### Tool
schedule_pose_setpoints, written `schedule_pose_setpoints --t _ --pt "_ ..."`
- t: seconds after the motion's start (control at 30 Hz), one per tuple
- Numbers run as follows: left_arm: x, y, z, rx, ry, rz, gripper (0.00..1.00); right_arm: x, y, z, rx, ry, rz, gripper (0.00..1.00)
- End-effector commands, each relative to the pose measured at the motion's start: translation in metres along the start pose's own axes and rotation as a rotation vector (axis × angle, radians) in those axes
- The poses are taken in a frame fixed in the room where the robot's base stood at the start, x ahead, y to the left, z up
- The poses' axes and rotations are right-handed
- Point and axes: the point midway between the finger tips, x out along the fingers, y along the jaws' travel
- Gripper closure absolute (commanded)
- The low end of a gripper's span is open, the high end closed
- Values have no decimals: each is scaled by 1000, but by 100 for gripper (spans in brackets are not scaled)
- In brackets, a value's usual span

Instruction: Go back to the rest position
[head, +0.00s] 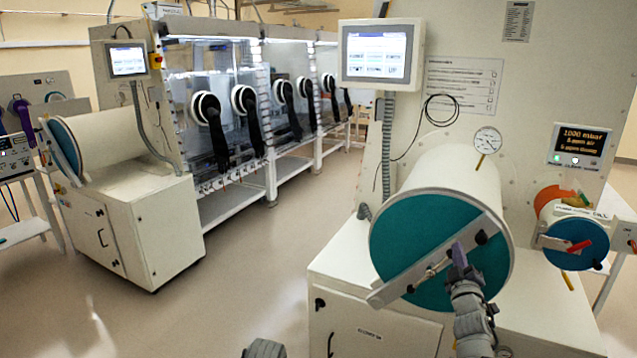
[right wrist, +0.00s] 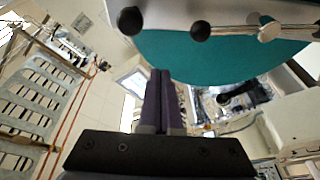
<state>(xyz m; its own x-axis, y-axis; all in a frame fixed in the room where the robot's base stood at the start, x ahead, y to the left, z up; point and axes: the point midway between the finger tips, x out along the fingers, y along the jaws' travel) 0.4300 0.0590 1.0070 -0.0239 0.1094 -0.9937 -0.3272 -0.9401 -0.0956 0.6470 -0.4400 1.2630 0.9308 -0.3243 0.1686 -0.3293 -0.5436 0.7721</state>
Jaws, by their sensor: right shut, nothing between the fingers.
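My right gripper (head: 458,253) is in front of the large teal round door (head: 420,240) of the white antechamber cylinder, near the diagonal metal bar (head: 400,283) across it. Its purple fingers are shut with nothing between them, as the right wrist view (right wrist: 163,85) also shows. I cannot tell in the head view whether the fingers touch the bar. In the right wrist view the teal door (right wrist: 215,58) and dark knobs lie beyond and above the fingertips. My left gripper is not in view; only a grey arm part shows at the bottom edge.
A smaller blue round door (head: 576,245) with a red handle is at the right. A white cabinet (head: 375,335) stands below the large cylinder. A glovebox row (head: 240,110) with black gloves stands back left. The floor (head: 250,270) between is clear.

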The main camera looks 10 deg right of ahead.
Motion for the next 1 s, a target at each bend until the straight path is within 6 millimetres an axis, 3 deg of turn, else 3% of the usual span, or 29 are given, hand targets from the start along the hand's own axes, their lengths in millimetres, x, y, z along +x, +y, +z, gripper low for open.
schedule_pose_setpoints --t 0.17,0.27,0.4,0.47,0.6,0.7,0.8,0.9,1.0 --pt "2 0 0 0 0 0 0 -10 -78 -10 140 -194 -159 100" --pt "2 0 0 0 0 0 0 -33 -138 -18 221 -351 -296 100" --pt "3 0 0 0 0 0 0 -88 -219 -33 290 -576 -506 100" --pt "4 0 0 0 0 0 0 -119 -249 -42 301 -672 -600 100" --pt "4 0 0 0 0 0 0 -200 -303 -62 280 -888 -810 100" --pt "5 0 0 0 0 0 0 -258 -326 -76 234 -1023 -939 100" --pt "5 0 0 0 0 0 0 -306 -335 -87 178 -1133 -1039 100" --pt "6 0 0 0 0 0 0 -341 -338 -94 125 -1211 -1107 100" --pt "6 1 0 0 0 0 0 -361 -338 -98 92 -1257 -1146 100"
